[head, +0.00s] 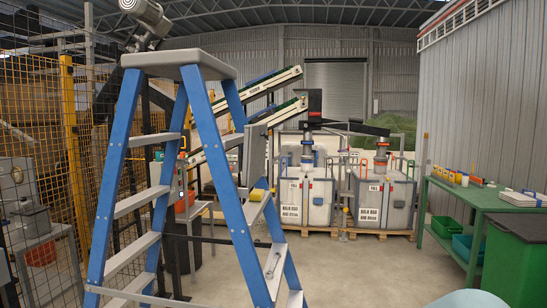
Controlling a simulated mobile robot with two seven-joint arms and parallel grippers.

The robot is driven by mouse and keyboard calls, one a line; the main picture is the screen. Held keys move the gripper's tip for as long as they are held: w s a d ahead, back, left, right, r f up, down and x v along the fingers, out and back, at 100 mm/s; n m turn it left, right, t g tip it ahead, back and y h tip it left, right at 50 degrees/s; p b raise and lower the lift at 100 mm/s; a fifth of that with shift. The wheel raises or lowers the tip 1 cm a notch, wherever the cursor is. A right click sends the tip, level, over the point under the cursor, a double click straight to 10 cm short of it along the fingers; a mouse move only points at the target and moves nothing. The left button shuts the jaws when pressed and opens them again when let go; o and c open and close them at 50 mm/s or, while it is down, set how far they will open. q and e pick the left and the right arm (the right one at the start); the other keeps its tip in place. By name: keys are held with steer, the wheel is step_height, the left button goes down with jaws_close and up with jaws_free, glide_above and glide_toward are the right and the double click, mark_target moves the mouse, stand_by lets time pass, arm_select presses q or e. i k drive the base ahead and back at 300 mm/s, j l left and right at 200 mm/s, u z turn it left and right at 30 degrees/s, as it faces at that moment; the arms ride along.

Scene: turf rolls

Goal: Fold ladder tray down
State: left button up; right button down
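A blue stepladder (122,150) with a grey top cap (190,62) and grey steps stands open at the left front, close to me. A flat grey panel (255,158) shows upright beside the ladder's right-hand rails, below the cap. It looks like the ladder tray in a raised position, but I cannot tell for sure how it is attached. Neither of my grippers shows in the head view, and nothing is seen touching the ladder.
A yellow mesh fence (70,130) runs along the left. Two white containers (305,203) on pallets and conveyors stand behind the ladder. A green workbench (480,200) and a green bin (515,255) are at the right. The concrete floor (370,270) between is clear.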

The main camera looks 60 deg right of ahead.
mark_target(255, 136)
steer(key=z, duration=1.85)
steer(key=i+l+z, duration=0.15)
steer(key=i+l, duration=0.15)
steer(key=i+l+z, duration=0.2)
steer(key=i, duration=0.35)
steer(key=i+l+z, duration=0.15)
steer(key=i, duration=0.3)
steer(key=i+l+z, duration=0.15)
steer(key=i, duration=0.3)
steer(key=l, duration=0.05)
